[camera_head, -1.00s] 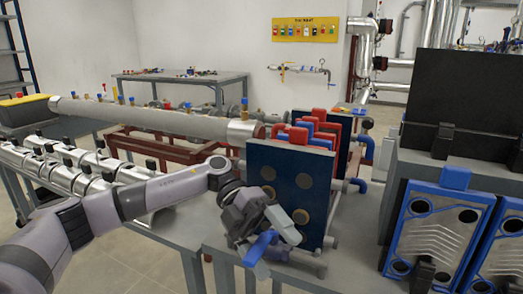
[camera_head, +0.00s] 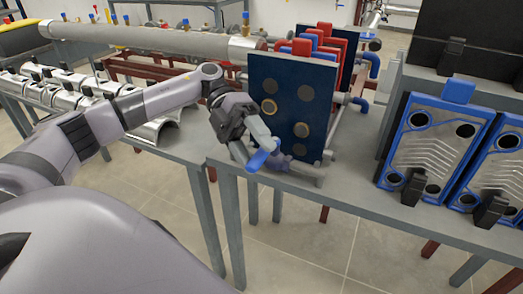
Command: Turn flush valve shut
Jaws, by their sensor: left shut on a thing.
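The flush valve's blue lever handle (camera_head: 258,159) shows low at the front of the dark blue plate exchanger (camera_head: 262,82). A grey pipe end (camera_head: 305,175) lies beside it at the bench edge. My left gripper (camera_head: 263,143) comes in from the left, in front of the exchanger's lower left corner. It is shut on the blue handle. Its fingers hide part of the handle and valve body, so the handle's exact angle is hard to tell. My right gripper is not in view.
Blue-framed plates (camera_head: 432,145) stand on the right of the grey bench (camera_head: 372,185). Red and blue pipes (camera_head: 322,45) rise behind the exchanger. A long grey pipe (camera_head: 145,38) and metal half shells (camera_head: 55,95) lie at the left. The floor in front is clear.

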